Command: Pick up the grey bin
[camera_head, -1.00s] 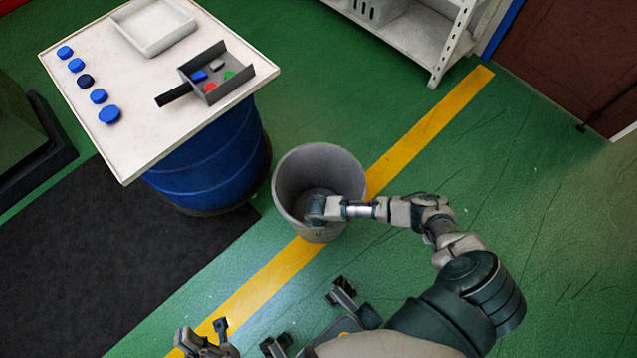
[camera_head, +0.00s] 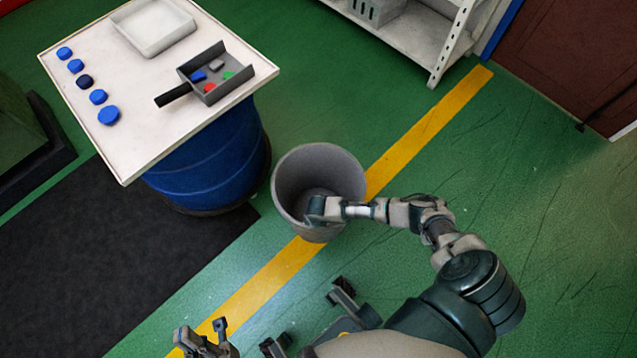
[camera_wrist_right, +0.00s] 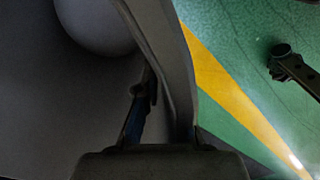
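The grey bin (camera_head: 290,184) stands upright on the green floor, over the yellow line, with its open top towards the head camera. My right gripper (camera_head: 316,208) is at its near right side, over the rim. In the right wrist view, the bin wall (camera_wrist_right: 165,40) runs past my right gripper (camera_wrist_right: 152,100). One finger shows inside the bin, close to the wall; the other is hidden, so I cannot tell how firmly it is closed. My left gripper (camera_head: 203,336) is at the bottom edge of the head view, fingers apart and empty.
A white-topped table (camera_head: 150,135) on a blue drum (camera_head: 205,170) stands behind left, holding a white tray (camera_head: 155,45), a grey scoop (camera_head: 215,90) with small pieces, and several blue caps. A white shelf (camera_head: 410,40) is at the back. Floor to the right is clear.

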